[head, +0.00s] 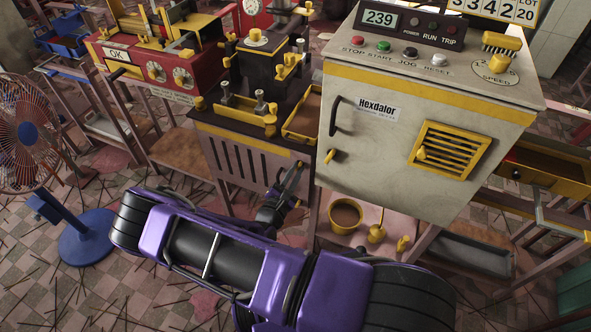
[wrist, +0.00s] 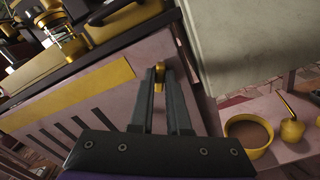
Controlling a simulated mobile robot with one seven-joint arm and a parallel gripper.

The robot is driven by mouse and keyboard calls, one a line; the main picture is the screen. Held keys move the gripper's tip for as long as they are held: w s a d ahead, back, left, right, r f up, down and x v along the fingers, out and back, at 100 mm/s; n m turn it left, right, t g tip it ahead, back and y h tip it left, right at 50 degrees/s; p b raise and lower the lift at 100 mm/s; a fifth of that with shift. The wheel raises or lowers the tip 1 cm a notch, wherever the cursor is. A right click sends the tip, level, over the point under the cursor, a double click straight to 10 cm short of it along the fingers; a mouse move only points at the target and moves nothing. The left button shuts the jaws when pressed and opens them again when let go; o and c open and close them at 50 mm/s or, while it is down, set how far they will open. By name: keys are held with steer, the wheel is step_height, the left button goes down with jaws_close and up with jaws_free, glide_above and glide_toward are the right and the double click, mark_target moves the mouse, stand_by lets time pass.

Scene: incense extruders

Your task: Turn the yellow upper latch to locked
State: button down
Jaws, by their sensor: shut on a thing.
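A small yellow latch (wrist: 160,71) sits near the upper right corner of a pinkish slotted panel (wrist: 110,112) in the wrist view. My gripper (wrist: 162,78) is shut on it, with one dark finger on each side. The fingers hide most of the latch, so its exact turn is hard to tell. In the head view my gripper (head: 292,180) reaches the right edge of the same slotted panel (head: 226,155), and the latch there is mostly hidden.
A cream cabinet (head: 390,160) with a dark handle and its own yellow latch (head: 330,156) stands close on the right. Below it, a yellow bowl (head: 345,213) of brown material stands on a pink shelf. A fan (head: 25,130) stands at far left.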

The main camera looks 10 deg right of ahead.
steer(key=m+p, duration=0.3)
steer(key=m, duration=0.3)
steer(key=shift+d, duration=0.1)
steer(key=m+p, duration=0.2)
steer(key=m, duration=0.4)
steer(key=shift+f+p, duration=0.1)
steer(key=shift+p, duration=0.2)
stand_by(0.3)
steer(key=c, duration=0.9)
jaws_free()
steer(key=v, duration=1.7)
steer(key=shift+s, duration=0.2)
